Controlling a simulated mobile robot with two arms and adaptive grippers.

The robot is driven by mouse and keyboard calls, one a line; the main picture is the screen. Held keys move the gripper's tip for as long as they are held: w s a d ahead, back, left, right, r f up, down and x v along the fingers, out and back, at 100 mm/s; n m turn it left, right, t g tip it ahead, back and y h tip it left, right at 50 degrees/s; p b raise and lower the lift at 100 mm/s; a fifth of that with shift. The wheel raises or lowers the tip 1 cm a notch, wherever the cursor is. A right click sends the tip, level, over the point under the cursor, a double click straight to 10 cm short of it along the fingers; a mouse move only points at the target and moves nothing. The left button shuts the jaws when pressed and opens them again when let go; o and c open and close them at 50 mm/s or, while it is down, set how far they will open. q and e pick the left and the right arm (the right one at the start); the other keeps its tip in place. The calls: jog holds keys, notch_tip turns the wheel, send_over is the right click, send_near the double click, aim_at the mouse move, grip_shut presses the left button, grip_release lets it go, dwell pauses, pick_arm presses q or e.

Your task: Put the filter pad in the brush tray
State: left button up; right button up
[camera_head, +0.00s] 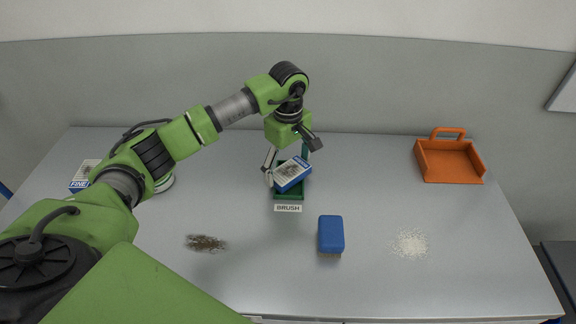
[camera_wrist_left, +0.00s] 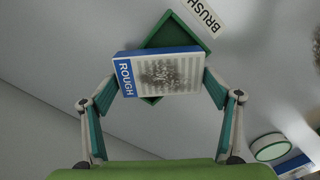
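The filter pad (camera_head: 291,173) is a blue and white block with a grey-speckled face, and its blue edge reads ROUGH in the left wrist view (camera_wrist_left: 158,74). My left gripper (camera_head: 288,160) has its two fingertips against opposite sides of the pad, also in the left wrist view (camera_wrist_left: 161,82). The pad is tilted and covers part of the brush tray (camera_head: 289,196), a green tray with a BRUSH label in front. The tray also shows behind the pad in the left wrist view (camera_wrist_left: 178,32). My right gripper is not in view.
A blue block (camera_head: 331,233) stands right of the tray's front. An orange dustpan-like tray (camera_head: 450,163) is at the back right. Brown bits (camera_head: 206,243) and pale grains (camera_head: 410,243) lie on the table. A FINE box (camera_head: 82,177) is at the left.

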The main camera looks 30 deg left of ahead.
aim_at(288, 168)
pick_arm(q)
jog(key=shift+o, duration=0.3)
jog(key=shift+r, duration=0.45)
notch_tip(288, 168, up, 12)
jog(key=b, duration=0.2)
jog(key=shift+f+b, duration=0.2)
jog(key=shift+b, duration=0.2)
